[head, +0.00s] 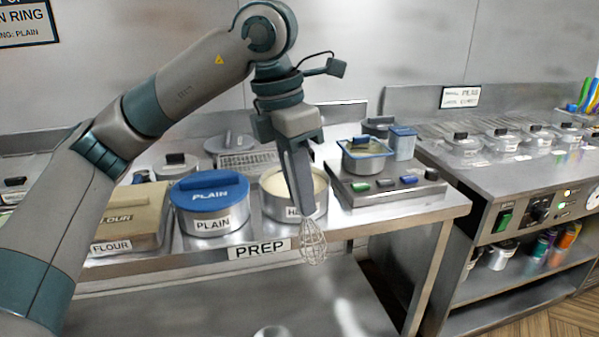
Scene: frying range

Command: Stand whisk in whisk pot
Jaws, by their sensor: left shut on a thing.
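The whisk (313,243) is a wire balloon whisk, hanging with its wire loops downward in front of the prep table's front edge. My left gripper (306,211) points down and is shut on the whisk; the fingers hide its handle. The gripper is in front of an open pot of pale mix (272,206), whose label is partly hidden. I cannot tell which vessel is the whisk pot; a rounded metal thing (272,331) is cut off by the bottom edge of the view. My right gripper is not in view.
The fryer counter (500,187), with several lidded wells, stands at right. A lower shelf lies beneath.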

